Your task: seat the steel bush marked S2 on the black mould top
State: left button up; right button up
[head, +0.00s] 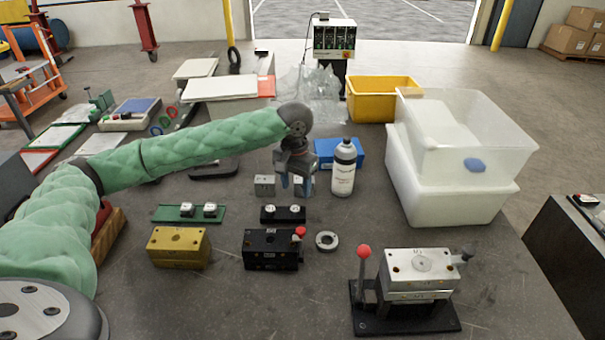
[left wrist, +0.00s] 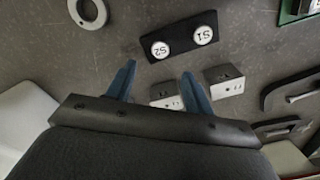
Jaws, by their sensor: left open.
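The S2 steel bush (left wrist: 160,49) stands in a black holder (left wrist: 180,43) beside the S1 bush (left wrist: 202,35). In the head view S2 (head: 296,209) is the right-hand bush on the black holder (head: 268,218). The black mould top (head: 268,252) is a dark block in front of that holder, with a red knob at its right end. My left gripper (head: 297,188) points down just behind the holder, open and empty. In the left wrist view its blue fingers (left wrist: 159,70) are spread, with S2 beyond the tips. My right gripper is out of view.
A brass block (head: 178,247) and green holder (head: 175,213) stand left. A steel ring (head: 327,240) lies right of the black mould. A silver mould (head: 418,266) with a red-knobbed lever stands front right. A bottle (head: 343,172) and small grey blocks (head: 264,186) are near the gripper.

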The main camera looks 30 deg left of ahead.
aim_at(295, 208)
pick_arm(q)
jog(key=shift+s+f, duration=0.1)
jog(key=shift+f, duration=0.3)
notch_tip(295, 208, down, 5)
jog(key=shift+f+p, duration=0.15)
jog(key=shift+p, duration=0.75)
jog(key=shift+s+f, duration=0.1)
jog(key=shift+f, duration=0.45)
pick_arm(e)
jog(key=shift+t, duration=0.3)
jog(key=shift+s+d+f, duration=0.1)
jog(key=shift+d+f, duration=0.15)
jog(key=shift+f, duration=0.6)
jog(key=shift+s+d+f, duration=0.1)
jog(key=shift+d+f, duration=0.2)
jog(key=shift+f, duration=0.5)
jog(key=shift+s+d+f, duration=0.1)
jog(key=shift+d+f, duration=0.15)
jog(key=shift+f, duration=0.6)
pick_arm(q)
jog(key=c, duration=1.1)
jog(key=shift+r+p, duration=1.15)
jog(key=shift+p, duration=0.3)
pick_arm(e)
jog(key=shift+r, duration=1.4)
